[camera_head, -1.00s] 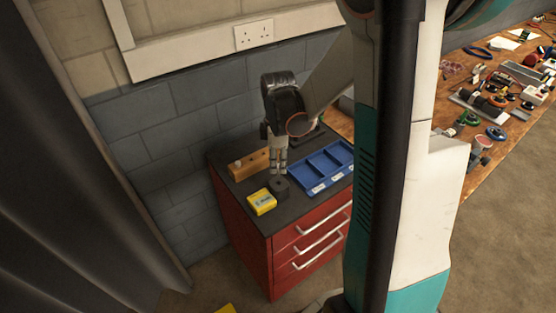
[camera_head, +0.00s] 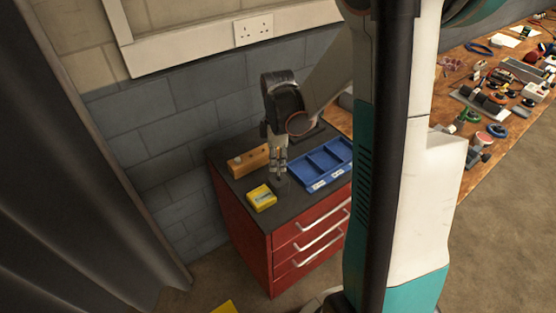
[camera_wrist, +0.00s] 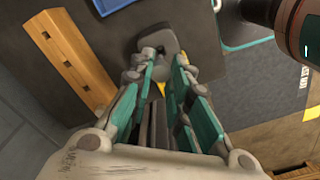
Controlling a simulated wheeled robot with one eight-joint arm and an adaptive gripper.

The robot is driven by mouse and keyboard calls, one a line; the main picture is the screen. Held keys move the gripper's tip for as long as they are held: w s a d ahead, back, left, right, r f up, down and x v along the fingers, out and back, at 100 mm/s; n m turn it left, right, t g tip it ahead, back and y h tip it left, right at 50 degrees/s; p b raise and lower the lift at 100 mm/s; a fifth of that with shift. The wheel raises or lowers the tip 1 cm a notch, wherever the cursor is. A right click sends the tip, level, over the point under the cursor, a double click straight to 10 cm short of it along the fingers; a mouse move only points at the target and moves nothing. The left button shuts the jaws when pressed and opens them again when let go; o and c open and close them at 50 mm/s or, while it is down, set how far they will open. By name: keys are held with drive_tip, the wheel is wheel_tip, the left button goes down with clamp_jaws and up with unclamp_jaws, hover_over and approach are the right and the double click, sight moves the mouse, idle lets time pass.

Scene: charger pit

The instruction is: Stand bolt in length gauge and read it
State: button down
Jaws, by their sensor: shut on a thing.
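My gripper (camera_head: 278,176) points down over the counter, its fingertips at a small dark grey block (camera_head: 281,187), which looks like the length gauge. The block also shows in the wrist view (camera_wrist: 158,38), just beyond the fingertips. My gripper (camera_wrist: 163,62) is shut on a small grey thing between the fingertips, likely the bolt; the fingers mostly hide it. I cannot tell whether it stands inside the gauge. A yellow box (camera_head: 262,198) with a pale greenish face sits next to the dark block; its figures are too small to read.
The dark counter (camera_head: 235,195) tops a red drawer cabinet (camera_head: 305,248). A wooden block with square holes (camera_head: 246,163) lies at the back left, and a blue compartment tray (camera_head: 322,165) to the right. A wall stands behind. A cluttered bench (camera_head: 495,100) is farther right.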

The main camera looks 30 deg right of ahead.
sight(278, 167)
drive_tip(key=shift+f+b, duration=2.2)
drive_tip(key=shift+f, duration=0.55)
idle(0.7)
drive_tip(key=c, duration=1.4)
unclamp_jaws()
drive_tip(key=shift+c, duration=0.2)
wheel_tip(278, 167, up, 12)
